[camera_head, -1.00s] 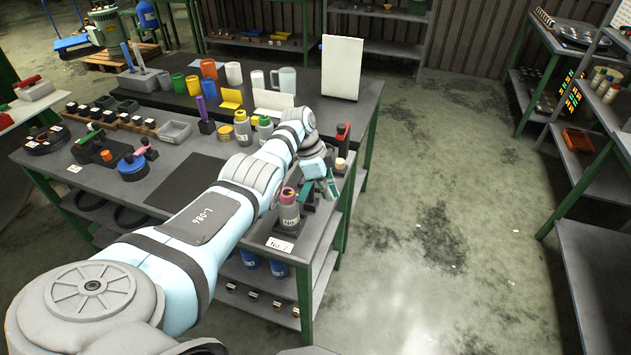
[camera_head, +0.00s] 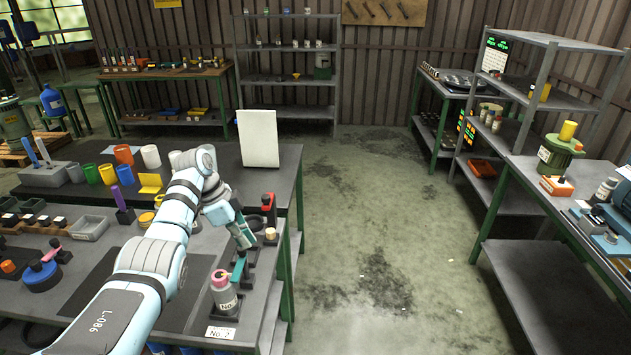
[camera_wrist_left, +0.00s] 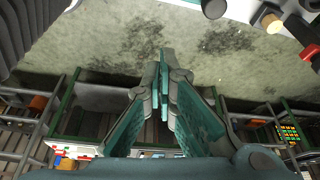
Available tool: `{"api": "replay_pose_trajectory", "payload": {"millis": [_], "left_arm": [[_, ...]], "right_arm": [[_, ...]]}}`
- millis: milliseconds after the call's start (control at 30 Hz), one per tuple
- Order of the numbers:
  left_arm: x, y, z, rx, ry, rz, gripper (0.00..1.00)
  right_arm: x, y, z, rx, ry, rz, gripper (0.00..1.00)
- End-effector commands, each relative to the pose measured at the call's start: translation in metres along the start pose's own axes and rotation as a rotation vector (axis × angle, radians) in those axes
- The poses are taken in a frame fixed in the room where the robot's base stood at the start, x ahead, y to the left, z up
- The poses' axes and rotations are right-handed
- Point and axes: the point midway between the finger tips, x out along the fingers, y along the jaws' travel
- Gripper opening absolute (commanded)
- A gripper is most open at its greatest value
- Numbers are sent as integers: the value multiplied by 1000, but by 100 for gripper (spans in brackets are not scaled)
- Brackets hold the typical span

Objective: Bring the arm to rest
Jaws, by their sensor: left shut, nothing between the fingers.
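My left arm reaches in from the lower left over the grey workbench (camera_head: 150,340). I cannot tell in the head view whether the fingers touch the bottle's dark stand. My right gripper is in neither view.
A white board (camera_head: 258,138) stands at the back of the bench. A red-topped dark tool (camera_head: 268,207) stands at its right edge. A label card (camera_head: 220,332) lies in front of the bottle. Open floor (camera_head: 365,230) separates the bench from the right-hand shelves (camera_head: 540,285).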

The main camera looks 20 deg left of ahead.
Motion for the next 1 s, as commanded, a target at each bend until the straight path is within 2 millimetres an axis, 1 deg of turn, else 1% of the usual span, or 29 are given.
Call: {"api": "replay_pose_trajectory", "payload": {"millis": [100, 167, 267, 300, 367, 400, 467, 500, 567, 600, 667, 700, 733, 800, 900, 1000], "left_arm": [[4, 1, 1, -4, -8, -1, 0], [17, 6, 5, -21, -36, -6, 0], [67, 29, 22, -92, -134, -37, 0], [92, 46, 30, -131, -175, -62, 0], [126, 78, 41, -199, -221, -107, 0], [146, 104, 48, -247, -238, -139, 0], [164, 139, 56, -317, -245, -184, 0], [172, 161, 60, -360, -242, -208, 0], [179, 191, 65, -424, -231, -239, 0], [180, 210, 68, -466, -219, -259, 0], [180, 236, 71, -529, -202, -282, 0], [178, 252, 74, -569, -189, -298, 0], [176, 264, 75, -600, -178, -308, 0], [169, 288, 78, -668, -155, -332, 0], [155, 318, 81, -764, -121, -361, 0], [139, 343, 84, -856, -88, -387, 0]], "right_arm": [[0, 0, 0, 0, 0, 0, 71], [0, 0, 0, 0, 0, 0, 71], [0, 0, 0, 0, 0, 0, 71], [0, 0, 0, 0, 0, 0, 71], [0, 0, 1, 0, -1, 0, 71], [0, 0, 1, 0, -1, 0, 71], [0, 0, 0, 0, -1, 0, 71], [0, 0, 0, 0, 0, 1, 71], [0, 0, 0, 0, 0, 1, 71], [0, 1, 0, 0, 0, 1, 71], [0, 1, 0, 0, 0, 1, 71], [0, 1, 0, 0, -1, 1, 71], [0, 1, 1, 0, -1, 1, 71], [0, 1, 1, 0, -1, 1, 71], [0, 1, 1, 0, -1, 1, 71], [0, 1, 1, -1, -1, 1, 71]]}}
